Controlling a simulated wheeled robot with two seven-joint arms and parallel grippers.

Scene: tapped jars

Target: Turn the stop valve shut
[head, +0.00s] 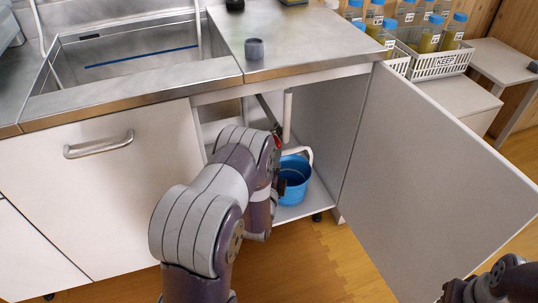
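A small red part (277,141), possibly the stop valve's handle, shows inside the open cabinet under the sink, beside a white vertical pipe (287,116). My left arm covers most of it, so how far it is turned cannot be told. My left gripper (280,182) is inside the cabinet opening, dark and partly hidden by its own wrist, just below the red part and in front of a blue bucket (296,180). Whether its fingers are apart or touch anything is unclear. At the bottom right corner, part of my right arm shows; its fingers cannot be made out.
The cabinet door (430,190) stands wide open at the right. The closed door (100,190) with a handle is at the left. A grey cup (254,48) stands on the steel counter (290,40). Crates of bottles (440,64) stand behind. The wooden floor in front is clear.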

